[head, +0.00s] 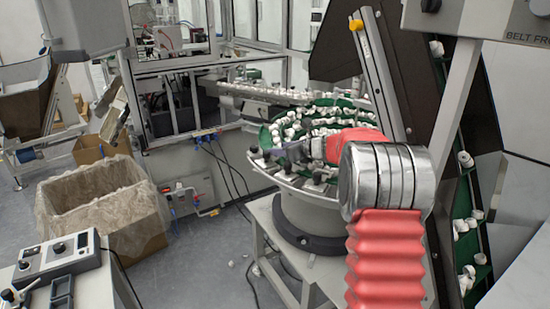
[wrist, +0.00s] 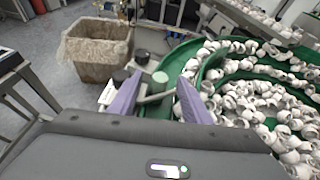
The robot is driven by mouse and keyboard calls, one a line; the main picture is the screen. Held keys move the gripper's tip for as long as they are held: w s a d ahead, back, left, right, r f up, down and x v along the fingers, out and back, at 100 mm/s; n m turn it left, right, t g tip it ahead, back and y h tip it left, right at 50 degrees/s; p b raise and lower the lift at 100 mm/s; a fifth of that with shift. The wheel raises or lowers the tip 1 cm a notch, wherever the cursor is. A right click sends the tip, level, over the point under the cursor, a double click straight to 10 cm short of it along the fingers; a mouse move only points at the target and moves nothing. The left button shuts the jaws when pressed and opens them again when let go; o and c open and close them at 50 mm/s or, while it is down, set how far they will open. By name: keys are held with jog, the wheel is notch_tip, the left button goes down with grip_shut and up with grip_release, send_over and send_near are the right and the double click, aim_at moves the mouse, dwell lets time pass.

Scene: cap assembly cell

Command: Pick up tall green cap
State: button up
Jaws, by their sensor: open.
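My gripper (wrist: 157,98) is open, with its two purple fingers apart at the rim of the bowl feeder. A small upright grey-green cylinder (wrist: 160,78) shows between and just beyond the fingertips in the wrist view. It may be the tall green cap, but I cannot tell for sure. It looks apart from both fingers. I cannot make out a green cap in the head view.
The green-lined bowl feeder (head: 262,137) holds many white caps (wrist: 255,95). Dark knobs (wrist: 141,56) stand along its rim. A lined cardboard box (head: 150,228) is on the floor at left. A slanted post (head: 378,75) rises behind the bowl. A control box (head: 62,262) sits at lower left.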

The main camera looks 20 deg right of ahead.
jog(key=shift+c, duration=0.6)
jog(key=c, duration=0.7)
jog(key=shift+c, duration=0.2)
jog(key=shift+r, duration=0.1)
notch_tip(320, 180, up, 10)
